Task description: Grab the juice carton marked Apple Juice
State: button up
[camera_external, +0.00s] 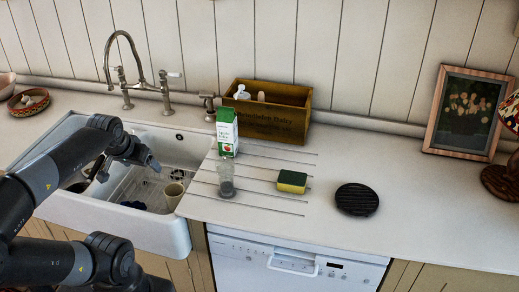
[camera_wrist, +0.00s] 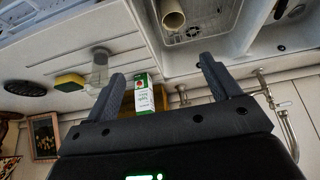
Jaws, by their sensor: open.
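The juice carton (camera_external: 227,131) is white and green with a red fruit picture and stands upright on the counter, right of the sink. Its small print is too small to read in the outside view. In the wrist view the carton (camera_wrist: 144,93) shows upside down between the fingers but farther off. My gripper (camera_external: 146,164) is over the sink, left of the carton and apart from it. In the wrist view my gripper (camera_wrist: 162,72) has its two fingers wide apart, with nothing held.
A clear glass (camera_external: 226,178) stands just in front of the carton. A wooden crate (camera_external: 275,122) with bottles is behind it. A sponge (camera_external: 292,182) and a black round trivet (camera_external: 357,199) lie to the right. The sink (camera_external: 170,222) holds a cup (camera_external: 174,195). The faucet (camera_external: 133,62) rises behind.

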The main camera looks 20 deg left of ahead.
jog(key=w+d+r, duration=0.2)
jog(key=w+r, duration=0.2)
jog(key=w, duration=0.4)
jog(key=t, duration=0.1)
send_near(226, 108)
jog(key=w+f, duration=0.1)
jog(key=x, duration=0.5)
jog(key=shift+w+d+f, duration=0.1)
jog(key=shift+w+f, duration=0.05)
jog(key=shift+w, duration=0.1)
jog(key=shift+s+x, duration=0.25)
jog(key=shift+x, duration=2.45)
jog(key=shift+f, duration=0.15)
jog(key=shift+c, duration=0.2)
grip_shut()
